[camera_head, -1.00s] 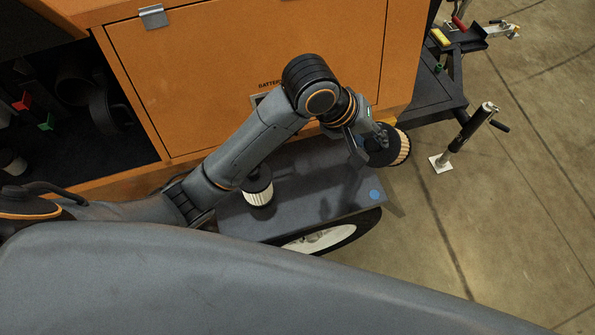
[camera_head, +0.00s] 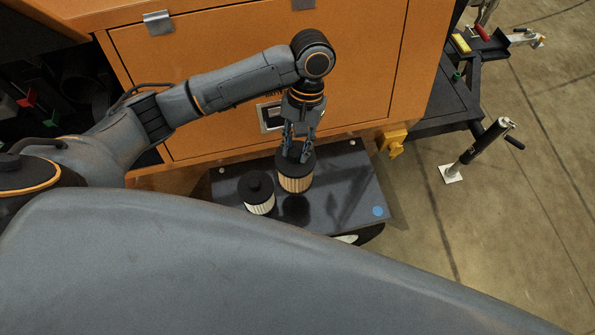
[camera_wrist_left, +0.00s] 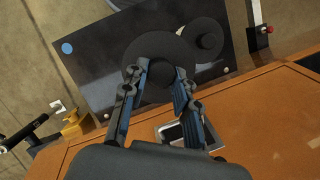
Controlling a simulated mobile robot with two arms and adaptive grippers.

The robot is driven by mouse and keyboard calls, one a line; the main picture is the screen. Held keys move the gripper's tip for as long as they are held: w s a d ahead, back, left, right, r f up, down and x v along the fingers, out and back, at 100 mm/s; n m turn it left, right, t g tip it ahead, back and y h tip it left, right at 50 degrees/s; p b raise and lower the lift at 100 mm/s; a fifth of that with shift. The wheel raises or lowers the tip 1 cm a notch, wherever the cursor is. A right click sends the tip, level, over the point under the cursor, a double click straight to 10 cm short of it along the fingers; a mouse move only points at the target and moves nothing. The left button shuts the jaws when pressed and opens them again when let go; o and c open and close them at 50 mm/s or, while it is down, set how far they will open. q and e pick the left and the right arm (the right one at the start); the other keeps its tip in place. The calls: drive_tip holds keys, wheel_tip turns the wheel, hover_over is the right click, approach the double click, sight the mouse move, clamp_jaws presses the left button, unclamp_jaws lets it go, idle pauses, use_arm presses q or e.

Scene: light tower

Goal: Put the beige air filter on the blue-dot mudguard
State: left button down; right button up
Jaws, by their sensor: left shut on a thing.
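The beige air filter (camera_head: 296,181), with a black top and knob, is upright in my left gripper (camera_head: 297,152). The gripper is shut on its black knob, and in the left wrist view the two fingers (camera_wrist_left: 162,85) sit either side of it. The blue-dot mudguard (camera_head: 345,190) is a dark flat panel with a blue dot (camera_head: 378,211) at its right front corner. The filter is over its middle; I cannot tell whether it touches the panel. My right gripper does not show.
A white air filter (camera_head: 258,200) with a black top stands on the mudguard, just left of the beige one. The orange cabinet (camera_head: 220,90) rises behind. A yellow block (camera_head: 393,141) and a jack stand (camera_head: 480,146) are to the right. The mudguard's right part is clear.

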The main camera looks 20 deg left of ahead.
sight(301, 145)
use_arm(q)
wheel_tip(301, 145, down, 6)
drive_tip(key=shift+r, duration=0.1)
drive_tip(key=shift+f, duration=0.65)
wheel_tip(301, 145, down, 4)
drive_tip(key=shift+w+f+p, duration=0.1)
drive_tip(key=shift+f+p, duration=0.1)
drive_tip(key=shift+p, duration=0.15)
drive_tip(key=c, duration=1)
unclamp_jaws()
drive_tip(key=shift+r, duration=0.1)
drive_tip(key=b+v, duration=0.2)
drive_tip(key=v, duration=0.9)
drive_tip(key=shift+w+r, duration=0.1)
drive_tip(key=shift+r, duration=0.35)
